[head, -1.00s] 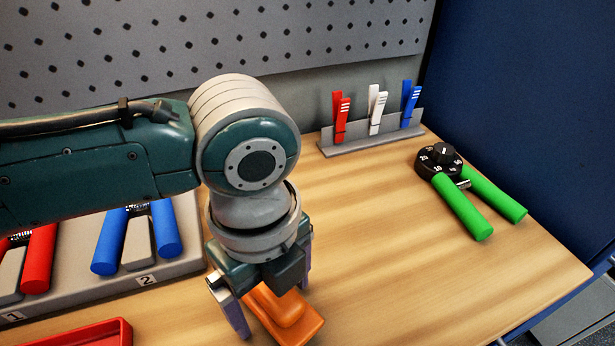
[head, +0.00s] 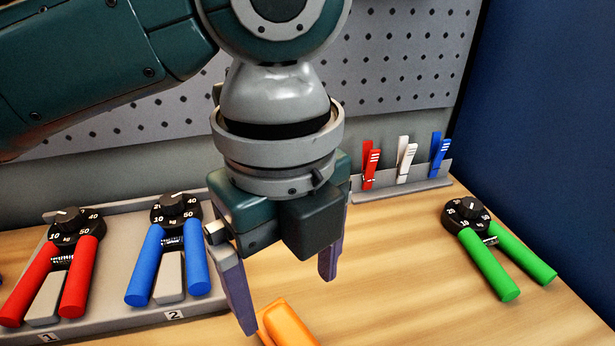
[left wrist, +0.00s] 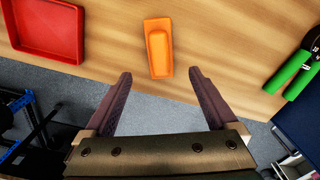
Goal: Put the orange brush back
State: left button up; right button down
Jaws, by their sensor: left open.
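The orange brush (head: 287,325) lies on the wooden table at the bottom of the head view, partly cut off by the frame edge. In the left wrist view the whole orange brush (left wrist: 158,48) shows near the table's edge, beyond the fingertips and roughly centred between them. My left gripper (head: 288,300) is open and empty, raised above the table with its fingers apart. It also shows in the left wrist view (left wrist: 160,75). It does not touch the brush. My right gripper is in neither view.
A red tray (left wrist: 48,28) sits left of the brush. A grey rack (head: 120,332) holds red-handled (head: 55,265) and blue-handled (head: 168,250) hand grips. A green-handled grip (head: 495,255) lies at right. Clothes pegs stand on a grey holder (head: 400,188) behind.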

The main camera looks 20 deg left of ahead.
pick_arm(q)
jog(key=s+d+n, duration=0.1)
jog(key=s+d+f+n+h, duration=0.1)
jog(key=shift+s+d+h, duration=0.15)
jog(key=shift+d+h, duration=0.15)
jog(key=shift+d, duration=0.1)
jog(key=s+a+f+n+t, duration=0.1)
jog(key=s+a+n, duration=0.4)
jog(key=n, duration=0.5)
jog(key=s+a+f+n+t+y, duration=0.1)
jog(key=s+a+n, duration=0.4)
jog(key=n, duration=0.5)
jog(key=shift+a+f+n+t, duration=0.2)
jog(key=shift+a+n+t, duration=0.2)
jog(key=shift+a+t, duration=0.6)
jog(key=shift+a, duration=0.2)
